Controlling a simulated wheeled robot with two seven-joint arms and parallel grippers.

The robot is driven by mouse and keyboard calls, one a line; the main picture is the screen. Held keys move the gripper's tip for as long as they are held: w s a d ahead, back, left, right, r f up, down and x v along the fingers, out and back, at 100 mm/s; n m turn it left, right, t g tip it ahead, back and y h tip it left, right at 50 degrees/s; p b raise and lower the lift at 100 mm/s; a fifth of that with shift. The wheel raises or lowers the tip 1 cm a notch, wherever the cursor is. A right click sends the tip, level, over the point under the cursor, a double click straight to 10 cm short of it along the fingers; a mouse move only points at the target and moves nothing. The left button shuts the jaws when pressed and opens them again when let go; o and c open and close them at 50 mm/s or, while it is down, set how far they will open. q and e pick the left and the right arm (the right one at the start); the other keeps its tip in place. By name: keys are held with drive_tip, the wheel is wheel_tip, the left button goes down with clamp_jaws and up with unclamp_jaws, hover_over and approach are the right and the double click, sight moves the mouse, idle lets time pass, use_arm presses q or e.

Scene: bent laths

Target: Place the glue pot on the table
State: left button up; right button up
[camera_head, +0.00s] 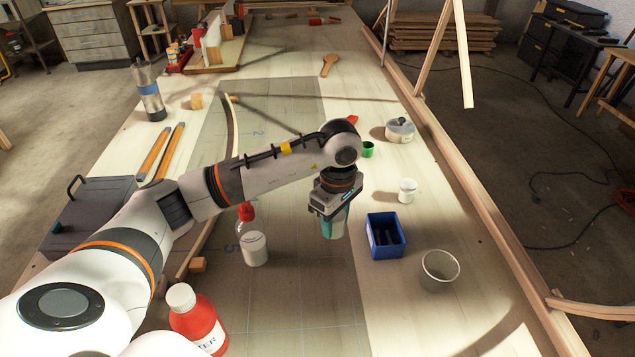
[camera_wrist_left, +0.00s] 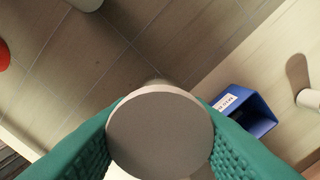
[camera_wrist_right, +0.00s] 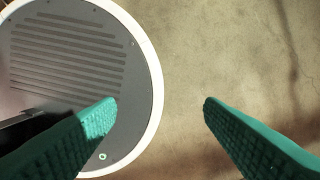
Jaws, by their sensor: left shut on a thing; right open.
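My left gripper (camera_head: 334,213) is shut on the glue pot, over the middle of the table (camera_head: 310,285). In the left wrist view the pot (camera_wrist_left: 160,135) shows its round grey top between the green fingers. In the head view the fingers and wrist hide most of the pot. I cannot tell if its base touches the table or hangs just above it. My right gripper (camera_wrist_right: 158,105) is open and empty in the right wrist view, over the floor and my round base. It is not in the head view.
A blue bin (camera_head: 385,237) stands just right of the held pot. A metal cup (camera_head: 439,270) and a small white jar (camera_head: 407,190) are further right. Clear table lies below the gripper.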

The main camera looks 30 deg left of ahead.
use_arm(q)
wheel_tip(320, 180, down, 3)
drive_tip(key=shift+s+r+p, duration=0.1)
drive_tip(key=shift+p, duration=0.45)
drive_tip(key=f, duration=0.3)
drive_tip(key=shift+w+f+p, duration=0.2)
drive_tip(key=shift+p, duration=0.15)
drive_tip(key=shift+f, duration=0.3)
wheel_tip(320, 180, down, 3)
drive_tip(key=shift+f+p, duration=0.1)
drive_tip(key=shift+p, duration=0.45)
drive_tip(key=shift+a, duration=0.1)
drive_tip(key=shift+f+b, duration=0.15)
drive_tip(key=shift+b, duration=0.15)
drive_tip(key=o, duration=0.7)
drive_tip(key=shift+o, duration=1.3)
use_arm(e)
drive_tip(key=r, duration=0.2)
drive_tip(key=shift+w+r, duration=0.2)
drive_tip(key=shift+r, duration=0.1)
